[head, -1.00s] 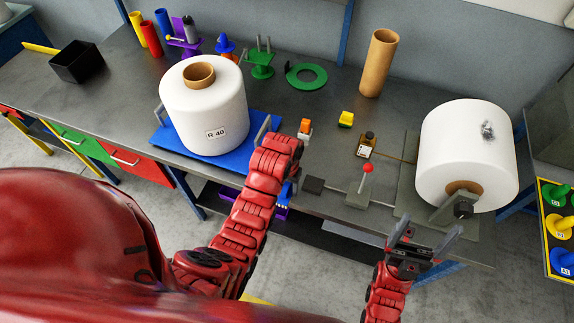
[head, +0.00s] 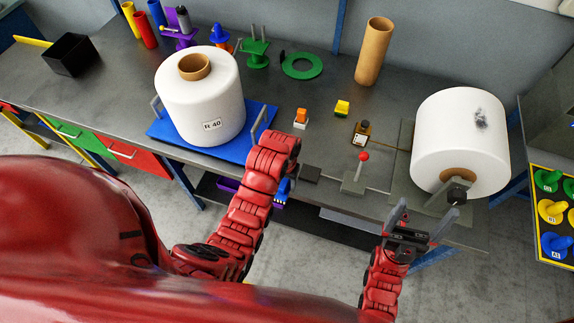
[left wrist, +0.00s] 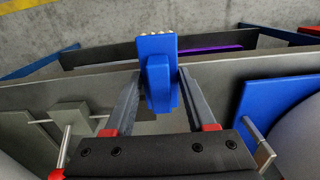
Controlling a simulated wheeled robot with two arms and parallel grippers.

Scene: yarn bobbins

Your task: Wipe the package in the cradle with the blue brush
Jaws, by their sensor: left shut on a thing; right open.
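The package is a white yarn roll (head: 450,135) lying on its side in a grey cradle (head: 405,170) at the right of the bench. A dark grey smudge (head: 481,119) marks its upper right side. My left gripper (left wrist: 158,98) is shut on the blue brush (left wrist: 158,72), whose pale bristle tips show at its top edge in the left wrist view. In the head view the brush (head: 283,189) is partly hidden under my left wrist, at the bench's front edge, well left of the package. My right gripper (head: 424,214) is open and empty in front of the cradle.
A white bobbin labelled R 40 (head: 200,105) stands on a blue plate (head: 175,145). A cardboard tube (head: 374,52) stands behind.

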